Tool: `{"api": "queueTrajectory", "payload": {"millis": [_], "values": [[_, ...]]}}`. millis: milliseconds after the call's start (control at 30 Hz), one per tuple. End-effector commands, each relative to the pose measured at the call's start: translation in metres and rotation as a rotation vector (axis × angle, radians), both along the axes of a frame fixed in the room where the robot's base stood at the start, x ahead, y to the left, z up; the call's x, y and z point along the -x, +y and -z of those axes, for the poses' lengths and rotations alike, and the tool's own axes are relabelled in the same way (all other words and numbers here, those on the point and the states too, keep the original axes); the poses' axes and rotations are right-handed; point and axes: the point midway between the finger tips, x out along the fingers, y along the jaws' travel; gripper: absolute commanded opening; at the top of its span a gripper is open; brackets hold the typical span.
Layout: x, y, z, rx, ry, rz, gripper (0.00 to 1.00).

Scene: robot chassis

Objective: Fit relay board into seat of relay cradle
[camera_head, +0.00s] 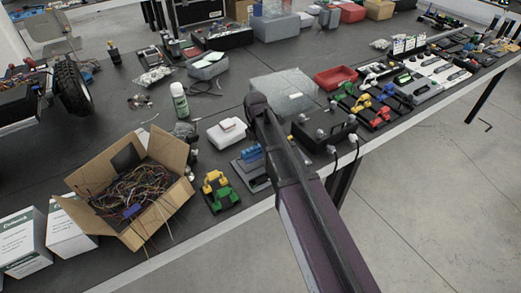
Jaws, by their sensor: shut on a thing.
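My arm reaches in from the bottom right, and its dark end joint is over the middle of the bench. My gripper cannot be made out; the arm hides what is beneath it. A row of small blue blocks (251,152) shows just left of my arm. It may be the relay board, but I cannot tell for sure. It is by a flat grey piece (254,174) at the bench's front edge, partly hidden by my arm. I cannot identify the relay cradle or its seat, or tell whether the blue blocks touch the grey piece.
A green and yellow item (219,191) and an open cardboard box (176,155) of wires are to the left. A white box (226,132) stands close behind. A black case (326,130) is right of my arm. Bare bench (225,95) lies behind the white box.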

Motion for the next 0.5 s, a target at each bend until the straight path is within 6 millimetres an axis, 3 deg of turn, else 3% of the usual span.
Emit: {"api": "queueTrajectory", "payload": {"millis": [33,100,500], "values": [[0.000,0.000,-0.010,0.000,0.000,0.000,0.22],[0.023,-0.007,-0.006,0.000,0.000,0.000,0.22],[0.109,-0.032,-0.014,0.000,0.000,0.000,0.22]]}}
